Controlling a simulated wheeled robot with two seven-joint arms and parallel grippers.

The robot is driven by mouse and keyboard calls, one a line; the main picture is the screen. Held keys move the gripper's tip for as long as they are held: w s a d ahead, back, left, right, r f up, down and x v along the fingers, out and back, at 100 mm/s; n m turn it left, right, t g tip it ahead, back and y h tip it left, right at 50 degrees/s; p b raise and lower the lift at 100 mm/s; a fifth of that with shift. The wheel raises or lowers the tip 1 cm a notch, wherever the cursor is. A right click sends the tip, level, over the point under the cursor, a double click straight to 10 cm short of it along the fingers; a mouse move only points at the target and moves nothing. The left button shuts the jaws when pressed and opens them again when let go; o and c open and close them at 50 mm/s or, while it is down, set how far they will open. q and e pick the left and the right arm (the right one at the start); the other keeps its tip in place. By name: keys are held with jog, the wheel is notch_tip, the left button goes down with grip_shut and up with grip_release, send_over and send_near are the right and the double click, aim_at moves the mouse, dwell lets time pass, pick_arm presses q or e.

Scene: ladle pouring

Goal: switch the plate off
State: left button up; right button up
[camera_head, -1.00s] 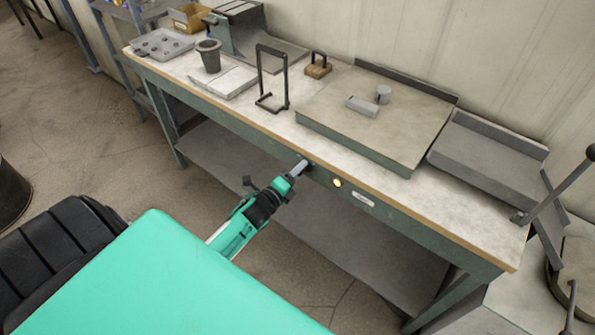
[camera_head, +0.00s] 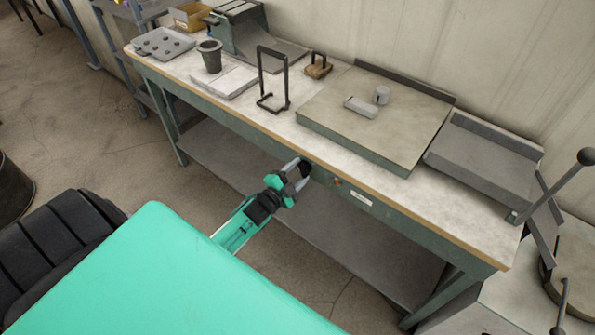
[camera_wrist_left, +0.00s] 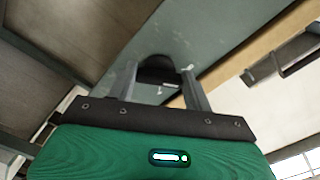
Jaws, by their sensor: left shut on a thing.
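My left gripper (camera_head: 301,168) is at the rail, shut on the knob. In the left wrist view the dark knob (camera_wrist_left: 157,69) is between the two grey fingers, partly hidden by them. My right gripper is not in view.
The bench top also holds a black wire stand (camera_head: 272,80), a dark cup (camera_head: 210,55), a mould tray (camera_head: 163,44) and a grey tray (camera_head: 485,160). A lever (camera_head: 552,186) stands at the right. A lower shelf (camera_head: 350,245) lies under the rail.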

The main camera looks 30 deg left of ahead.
pick_arm(q)
jog(key=shift+n, duration=1.1)
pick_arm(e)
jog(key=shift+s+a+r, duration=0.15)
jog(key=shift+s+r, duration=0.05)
pick_arm(q)
jog(key=shift+f, duration=0.1)
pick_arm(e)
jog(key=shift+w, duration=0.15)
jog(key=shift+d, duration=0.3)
pick_arm(q)
jog(key=o, duration=1)
jog(key=shift+s, duration=0.1)
jog(key=shift+s+a+b, duration=0.15)
jog(key=shift+s+b, duration=0.1)
jog(key=shift+s, duration=2.05)
jog(key=shift+s+a+b, duration=0.2)
jog(key=shift+s+b, duration=0.05)
jog(key=shift+s, duration=2)
jog(key=shift+s+a+b, duration=0.15)
jog(key=shift+s+b, duration=0.1)
jog(key=shift+s, duration=2.05)
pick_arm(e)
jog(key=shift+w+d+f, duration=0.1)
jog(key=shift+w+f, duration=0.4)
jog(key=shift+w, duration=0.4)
